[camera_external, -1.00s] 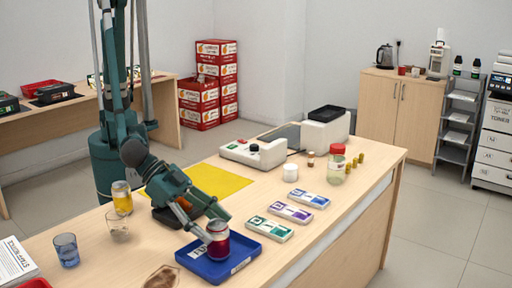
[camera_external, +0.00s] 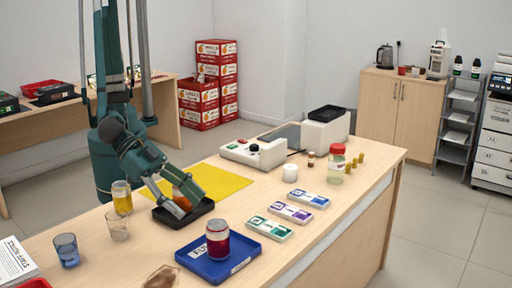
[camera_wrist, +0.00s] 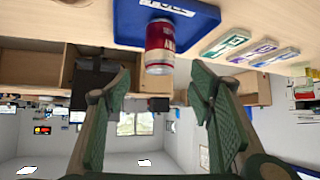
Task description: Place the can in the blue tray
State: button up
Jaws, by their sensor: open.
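The red and white can (camera_external: 217,240) stands upright in the blue tray (camera_external: 190,259) at the front of the counter. In the wrist view the can (camera_wrist: 160,46) also shows upside down against the blue tray (camera_wrist: 127,25). My gripper (camera_external: 186,205) is open and empty. It is behind and to the left of the can, apart from it, over the black tray. In the wrist view the fingers of my gripper (camera_wrist: 160,80) are spread, with the can beyond their tips.
The black tray (camera_external: 204,206) holds an orange item, partly hidden by my gripper. Two drinking glasses (camera_external: 67,250) (camera_external: 117,226) and a yellow-filled glass (camera_external: 122,198) stand at left. Several labelled boxes (camera_external: 268,229) lie right of the blue tray. A yellow mat (camera_external: 222,180) lies behind.

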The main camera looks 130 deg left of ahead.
dwell(0.5)
jog(key=s+a+r+m+g, duration=0.1)
jog(key=s+a+r, duration=0.6)
jog(key=a, duration=0.2)
jog(key=s+a+r+g, duration=0.1)
jog(key=s+a+r, duration=0.55)
jog(key=a, duration=0.35)
jog(key=s+a+r+h, duration=0.1)
jog(key=s+a, duration=0.2)
jog(key=s, duration=0.6)
jog(key=s+a+r+m+h, duration=0.1)
jog(key=s+a, duration=0.3)
jog(key=s, duration=0.4)
jog(key=s+a+r+m+g+h, duration=0.1)
jog(key=s+a, duration=0.2)
jog(key=s, duration=0.6)
jog(key=shift+s+a+r, duration=0.2)
jog(key=shift+s+a, duration=0.1)
jog(key=shift+a, duration=0.1)
notch_tip(320, 180, down, 8)
jog(key=b, duration=0.8)
jog(key=shift+f, duration=0.2)
